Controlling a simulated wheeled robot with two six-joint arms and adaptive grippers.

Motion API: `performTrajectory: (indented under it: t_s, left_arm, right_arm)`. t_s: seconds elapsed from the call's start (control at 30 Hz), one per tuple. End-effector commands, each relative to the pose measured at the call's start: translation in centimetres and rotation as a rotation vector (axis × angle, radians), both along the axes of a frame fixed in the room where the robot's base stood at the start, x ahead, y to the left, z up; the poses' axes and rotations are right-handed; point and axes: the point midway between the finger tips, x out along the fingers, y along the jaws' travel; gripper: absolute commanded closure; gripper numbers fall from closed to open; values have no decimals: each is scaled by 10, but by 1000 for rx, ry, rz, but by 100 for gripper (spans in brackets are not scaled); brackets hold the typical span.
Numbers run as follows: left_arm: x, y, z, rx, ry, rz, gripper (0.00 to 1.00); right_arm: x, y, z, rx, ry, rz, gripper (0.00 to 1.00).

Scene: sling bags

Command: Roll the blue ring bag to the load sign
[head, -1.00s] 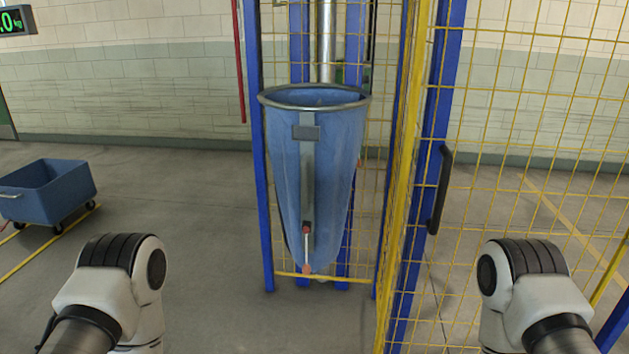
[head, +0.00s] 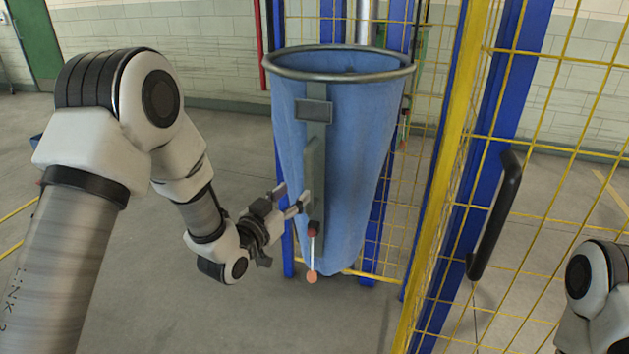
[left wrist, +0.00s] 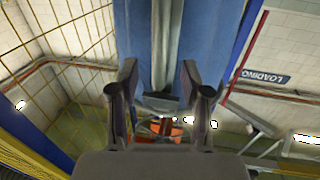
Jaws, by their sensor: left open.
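The blue ring bag (head: 350,150) hangs upright from a metal ring at its top, in the middle of the head view. A grey strip with a small plate runs down its front, and a cord with a red-orange end hangs low on it. My left gripper (head: 294,199) is open beside the strip at the bag's lower left front; contact cannot be told. In the left wrist view the bag (left wrist: 205,40) is behind the open fingers (left wrist: 160,95). My right gripper is out of view; only part of that arm shows.
A yellow mesh fence with blue posts (head: 450,170) and a black handle (head: 495,215) stands right of the bag. Blue posts and mesh also stand behind it. A green door (head: 35,40) is at the far left. The floor left of the bag is open.

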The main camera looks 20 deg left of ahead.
Motion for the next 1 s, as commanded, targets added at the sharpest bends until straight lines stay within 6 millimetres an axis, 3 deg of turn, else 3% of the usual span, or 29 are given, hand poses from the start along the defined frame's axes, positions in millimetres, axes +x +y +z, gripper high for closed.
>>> performTrajectory:
  t_s: [0.4,0.67,0.73,0.8,0.83,1.0]
  left_arm:
    - [66,-16,0,1,4,0,52]
    - [71,-17,-1,0,5,0,52]
    - [71,-17,-1,0,5,0,70]
    - [70,-17,-1,0,5,0,95]
    - [70,-17,-1,0,5,0,100]
    - [70,-17,-1,0,5,0,100]
  right_arm:
    - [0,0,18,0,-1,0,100]
    - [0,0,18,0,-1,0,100]
    - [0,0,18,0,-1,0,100]
    - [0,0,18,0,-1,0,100]
    - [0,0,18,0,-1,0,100]
    - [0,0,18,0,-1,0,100]
